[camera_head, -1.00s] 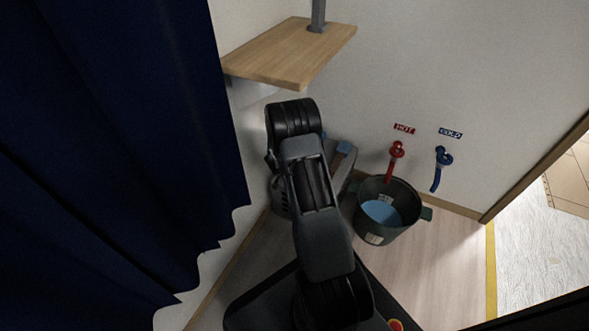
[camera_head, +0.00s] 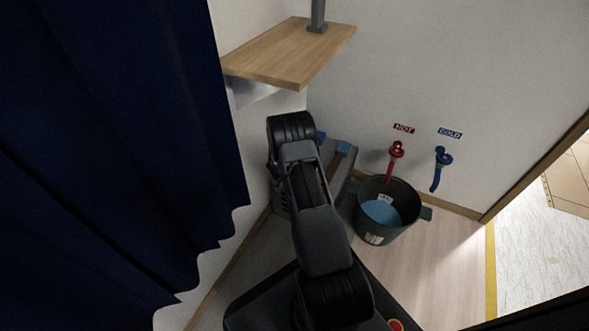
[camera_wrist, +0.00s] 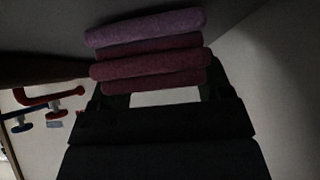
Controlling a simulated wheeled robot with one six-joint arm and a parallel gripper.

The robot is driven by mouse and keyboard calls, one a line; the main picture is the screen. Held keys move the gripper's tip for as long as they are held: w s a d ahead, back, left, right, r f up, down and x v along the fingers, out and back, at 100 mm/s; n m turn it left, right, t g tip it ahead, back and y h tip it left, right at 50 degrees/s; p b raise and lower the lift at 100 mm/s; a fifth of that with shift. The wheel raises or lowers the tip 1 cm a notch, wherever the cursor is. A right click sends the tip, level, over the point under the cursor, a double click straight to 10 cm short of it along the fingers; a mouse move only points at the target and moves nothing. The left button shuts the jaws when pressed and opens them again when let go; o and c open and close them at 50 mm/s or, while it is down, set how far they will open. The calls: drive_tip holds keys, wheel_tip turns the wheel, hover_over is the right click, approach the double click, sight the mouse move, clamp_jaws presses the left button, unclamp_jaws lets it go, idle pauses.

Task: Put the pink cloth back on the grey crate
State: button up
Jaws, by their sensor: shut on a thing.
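The pink cloth (camera_wrist: 150,62) shows in the wrist view as a folded bundle with several thick pink and mauve layers. My gripper (camera_wrist: 155,93) is shut on it, with the dark jaws at its lower edge. The grey crate (camera_head: 337,182) stands on the floor against the wall in the head view, partly hidden behind my arm. My gripper and the cloth are hidden behind my arm in the head view. I cannot tell whether the cloth touches the crate.
Blue and brown items (camera_head: 343,150) lie on the crate. A dark green bucket (camera_head: 372,235) with blue contents stands right of it, below the red tap (camera_head: 395,157) and blue tap (camera_head: 441,165). A wooden shelf (camera_head: 290,52) is above. A navy curtain (camera_head: 110,150) fills the left.

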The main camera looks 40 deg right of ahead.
drive_tip(key=shift+f, duration=0.25)
drive_tip(key=o, duration=0.9)
drive_tip(key=shift+o, duration=0.2)
